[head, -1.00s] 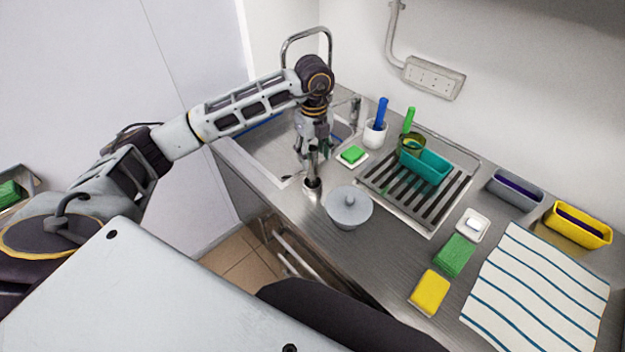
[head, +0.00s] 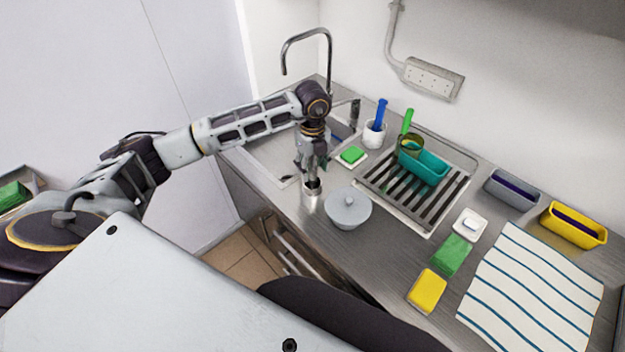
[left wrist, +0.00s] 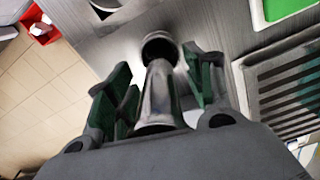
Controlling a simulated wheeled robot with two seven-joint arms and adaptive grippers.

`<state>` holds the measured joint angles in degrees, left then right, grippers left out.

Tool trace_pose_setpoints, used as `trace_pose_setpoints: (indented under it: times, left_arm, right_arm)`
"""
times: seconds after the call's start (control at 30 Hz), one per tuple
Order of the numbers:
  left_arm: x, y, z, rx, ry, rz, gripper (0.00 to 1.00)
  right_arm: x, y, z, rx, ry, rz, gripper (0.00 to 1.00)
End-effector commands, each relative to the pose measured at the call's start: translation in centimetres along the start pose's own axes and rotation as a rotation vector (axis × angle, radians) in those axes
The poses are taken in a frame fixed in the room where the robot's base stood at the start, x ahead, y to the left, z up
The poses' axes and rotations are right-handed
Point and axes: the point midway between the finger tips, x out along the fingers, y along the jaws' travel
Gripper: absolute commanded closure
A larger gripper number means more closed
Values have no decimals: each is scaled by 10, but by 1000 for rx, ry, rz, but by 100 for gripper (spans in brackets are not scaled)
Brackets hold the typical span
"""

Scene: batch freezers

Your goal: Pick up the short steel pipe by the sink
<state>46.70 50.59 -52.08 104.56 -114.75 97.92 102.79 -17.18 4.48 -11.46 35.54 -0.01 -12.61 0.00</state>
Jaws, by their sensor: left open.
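The short steel pipe (head: 312,188) stands upright on the steel counter, to the right of the sink (head: 262,150). My left gripper (head: 311,168) points down over it, with its fingertips close to the pipe's top. In the left wrist view the pipe (left wrist: 158,90) lies between the two green-padded fingers of my open left gripper (left wrist: 160,78). A gap shows on the right side; contact on the left side cannot be told. My right gripper is out of view.
A green sponge on a white dish (head: 352,156) and a drying rack (head: 408,205) with a teal tub (head: 425,168) lie beyond. The tall faucet (head: 330,60) rises behind my arm.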

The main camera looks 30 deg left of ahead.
Motion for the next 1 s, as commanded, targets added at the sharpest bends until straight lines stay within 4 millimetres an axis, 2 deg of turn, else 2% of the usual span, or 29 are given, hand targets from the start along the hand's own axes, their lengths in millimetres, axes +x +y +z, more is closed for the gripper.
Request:
trace_pose_setpoints:
  times: [0.3, 0.67, 1.0]
  left_arm:
    - [0, 0, 0, 0, 0, 0, 47]
    - [0, 0, 0, 0, 0, 0, 92]
    - [-2, 0, 0, 0, 0, -1, 93]
  right_arm:
    - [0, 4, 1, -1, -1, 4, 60]
    - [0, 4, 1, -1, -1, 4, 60]
    - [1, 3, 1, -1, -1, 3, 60]
